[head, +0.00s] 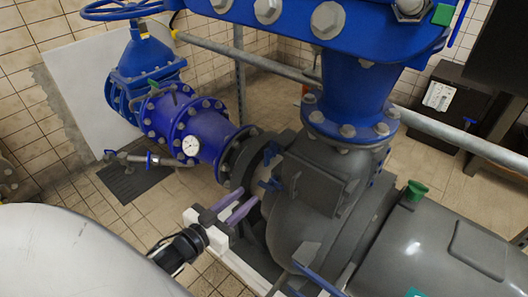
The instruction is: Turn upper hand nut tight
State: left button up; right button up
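A grey pump housing (313,209) stands in the middle of the head view with a square cover (318,178) on its side. Two small blue hand nuts show at the cover's left side. The upper hand nut (272,152) sits near the cover's top left corner; the other blue nut (269,184) is just below it. My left gripper (241,203) has a white body and two purple fingers. The fingers are apart with nothing visible between them, and point up and right. They are below and left of both nuts. My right gripper is not in view.
A blue flanged pipe (202,128) with a gauge (191,145) runs in from the left. A blue vertical pipe (352,95) rises above the pump. A grey motor (445,245) lies at the right. A long rail (455,137) crosses behind. Tiled floor shows at the left.

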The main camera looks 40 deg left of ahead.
pick_arm(q)
jog(key=t+h, duration=0.1)
jog(key=t, duration=0.1)
send_near(265, 158)
jog(key=w, duration=0.7)
jog(key=shift+w+d+r, duration=0.2)
jog(key=shift+w+d, duration=0.1)
jog(key=shift+w, duration=0.55)
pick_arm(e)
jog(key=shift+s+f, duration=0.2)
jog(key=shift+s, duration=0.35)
pick_arm(q)
grip_shut()
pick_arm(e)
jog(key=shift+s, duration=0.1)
